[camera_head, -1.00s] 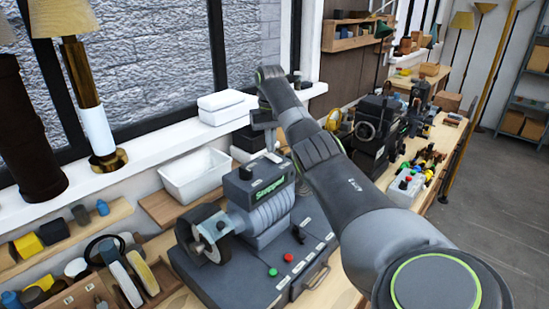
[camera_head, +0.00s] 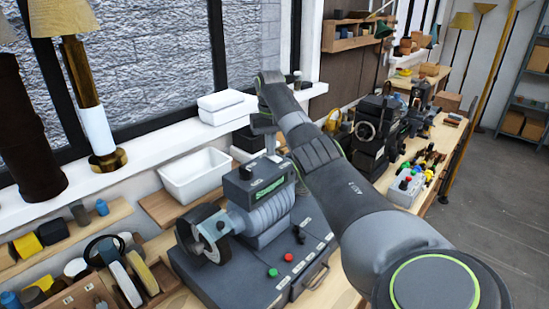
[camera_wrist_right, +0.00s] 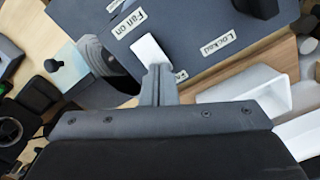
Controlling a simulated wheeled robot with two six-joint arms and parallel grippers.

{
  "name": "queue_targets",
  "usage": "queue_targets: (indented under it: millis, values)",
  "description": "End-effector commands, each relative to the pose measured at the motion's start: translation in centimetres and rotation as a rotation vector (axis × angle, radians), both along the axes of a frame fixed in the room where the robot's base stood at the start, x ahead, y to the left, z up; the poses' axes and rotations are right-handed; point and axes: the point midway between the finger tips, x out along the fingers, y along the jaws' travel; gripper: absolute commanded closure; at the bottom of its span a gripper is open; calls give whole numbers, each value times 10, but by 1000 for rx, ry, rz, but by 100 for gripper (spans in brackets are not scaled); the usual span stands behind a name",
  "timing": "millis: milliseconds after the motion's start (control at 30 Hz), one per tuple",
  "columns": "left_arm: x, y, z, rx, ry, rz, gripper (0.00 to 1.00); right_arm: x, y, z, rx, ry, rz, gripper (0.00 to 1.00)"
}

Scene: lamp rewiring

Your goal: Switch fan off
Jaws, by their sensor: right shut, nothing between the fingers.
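In the right wrist view, a dark grey panel (camera_wrist_right: 205,35) carries a label reading "Fan on", one reading "Locked" and a third partly covered label. A white switch lever (camera_wrist_right: 148,48) lies slantwise between the "Fan on" label and the covered one. My right gripper (camera_wrist_right: 159,72) is shut and empty, its fingertips at the lower end of the lever; I cannot tell whether they touch it. In the head view, my right arm reaches past the grey machine (camera_head: 262,215), and the fingertips and lever are not clear there. My left gripper is not in view.
The machine's base has a green button (camera_head: 273,272) and a red button (camera_head: 288,257). A white bin (camera_head: 195,178) stands behind the machine. A wooden rack (camera_head: 85,292) with several discs is at the left. Black equipment (camera_head: 372,130) stands farther along the bench.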

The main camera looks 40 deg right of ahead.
Motion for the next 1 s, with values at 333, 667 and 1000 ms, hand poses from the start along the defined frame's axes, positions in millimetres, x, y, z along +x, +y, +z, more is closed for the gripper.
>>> queue_targets:
  millis: [333,667,1000]
  values:
    - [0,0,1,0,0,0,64,0,0,1,0,1,0,100]
    - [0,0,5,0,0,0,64,0,0,27,0,-1,-1,100]
    - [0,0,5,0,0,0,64,0,0,55,0,-1,-1,100]
